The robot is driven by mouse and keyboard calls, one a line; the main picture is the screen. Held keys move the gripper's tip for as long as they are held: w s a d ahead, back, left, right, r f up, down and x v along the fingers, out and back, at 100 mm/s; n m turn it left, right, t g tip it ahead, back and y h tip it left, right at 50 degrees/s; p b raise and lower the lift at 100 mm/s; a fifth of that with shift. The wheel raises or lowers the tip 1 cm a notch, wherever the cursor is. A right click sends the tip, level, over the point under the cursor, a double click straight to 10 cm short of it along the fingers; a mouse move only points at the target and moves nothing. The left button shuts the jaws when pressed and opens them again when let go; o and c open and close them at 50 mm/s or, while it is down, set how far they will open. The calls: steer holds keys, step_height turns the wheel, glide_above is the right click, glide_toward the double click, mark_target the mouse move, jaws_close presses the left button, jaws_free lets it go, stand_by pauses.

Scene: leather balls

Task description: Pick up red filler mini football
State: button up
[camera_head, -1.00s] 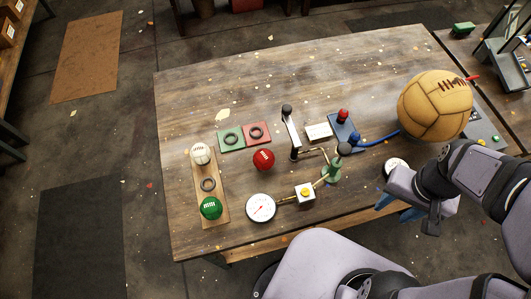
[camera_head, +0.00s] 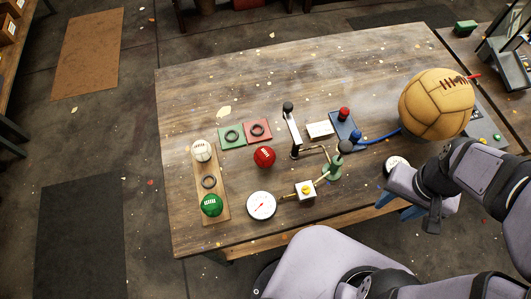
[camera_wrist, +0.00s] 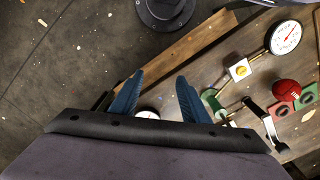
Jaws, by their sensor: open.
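The small red football (camera_head: 264,157) with white lacing lies on the wooden table, left of the table's middle. In the wrist view the red football (camera_wrist: 286,93) shows at the right edge, beside the red and green squares. My gripper (camera_head: 402,207) is at the table's front right edge, well to the right of the red football. Its two blue fingers (camera_wrist: 158,97) are spread apart with nothing between them.
A wooden strip (camera_head: 226,211) holds a white ball (camera_head: 202,151) and a green ball (camera_head: 212,205). A big tan ball (camera_head: 437,104) sits at right.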

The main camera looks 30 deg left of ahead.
steer(key=o, duration=0.6)
steer(key=shift+o, duration=0.2)
